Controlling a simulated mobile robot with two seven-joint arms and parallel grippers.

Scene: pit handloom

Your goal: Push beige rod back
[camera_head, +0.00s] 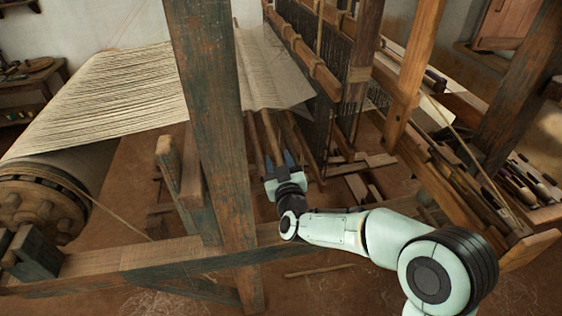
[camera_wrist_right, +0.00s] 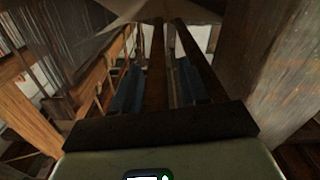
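Long thin beige-brown rods (camera_head: 271,137) run from under the woven cloth (camera_head: 268,70) down toward my right gripper (camera_head: 280,161). My right gripper's dark blue fingers stand apart at the rods' near ends. In the right wrist view, one rod (camera_wrist_right: 156,72) runs between the two fingers, and a second rod (camera_wrist_right: 198,62) passes by the right finger. I cannot tell whether either finger touches a rod. Which rod the task means is not clear. My left gripper is not in view.
A thick wooden post (camera_head: 212,130) stands just left of my right gripper. A low wooden beam (camera_head: 150,258) crosses below it. The heddle frame (camera_head: 330,75) is at its upper right. A warp roller (camera_head: 45,200) lies at the far left.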

